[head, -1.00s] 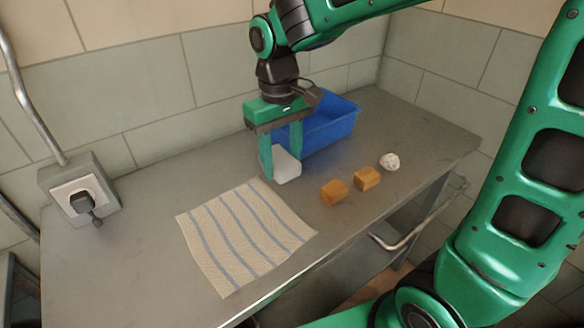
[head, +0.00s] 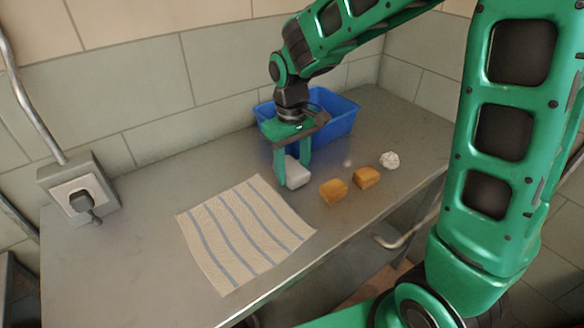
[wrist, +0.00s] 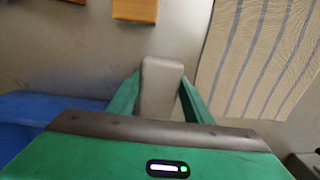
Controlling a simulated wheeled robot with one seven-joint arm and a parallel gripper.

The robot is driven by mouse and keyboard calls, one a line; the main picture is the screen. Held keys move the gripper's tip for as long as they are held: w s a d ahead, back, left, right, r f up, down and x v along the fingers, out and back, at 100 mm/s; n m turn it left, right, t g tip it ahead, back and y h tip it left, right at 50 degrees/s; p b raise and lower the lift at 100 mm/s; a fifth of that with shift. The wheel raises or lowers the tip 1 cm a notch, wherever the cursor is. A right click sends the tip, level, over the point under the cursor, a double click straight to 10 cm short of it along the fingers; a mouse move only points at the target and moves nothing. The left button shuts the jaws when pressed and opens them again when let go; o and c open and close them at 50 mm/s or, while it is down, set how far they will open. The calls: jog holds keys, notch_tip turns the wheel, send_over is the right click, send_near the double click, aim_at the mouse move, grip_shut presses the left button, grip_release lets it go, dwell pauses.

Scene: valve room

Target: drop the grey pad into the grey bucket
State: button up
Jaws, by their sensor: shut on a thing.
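The grey pad (head: 298,174), a pale grey block with rounded edges, is between the fingers of my gripper (head: 291,176) in the head view. In the wrist view the pad (wrist: 161,86) sits between the two green fingertips (wrist: 160,90), and my gripper is shut on it. I cannot tell whether the pad touches the counter or hangs just above it. A grey bucket does not show in either view; the only open container is a blue bin (head: 338,125) behind my gripper, partly hidden by it.
A striped cloth (head: 243,235) lies left of the pad. Two orange-brown blocks (head: 333,192) (head: 367,177) and a crumpled white ball (head: 389,160) lie to the right. The counter's left part (head: 120,260) is clear.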

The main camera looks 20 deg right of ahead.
aim_at(292, 168)
jog(key=shift+f, duration=0.15)
jog(key=o, duration=1.4)
notch_tip(292, 168, up, 12)
jog(key=shift+w, duration=0.2)
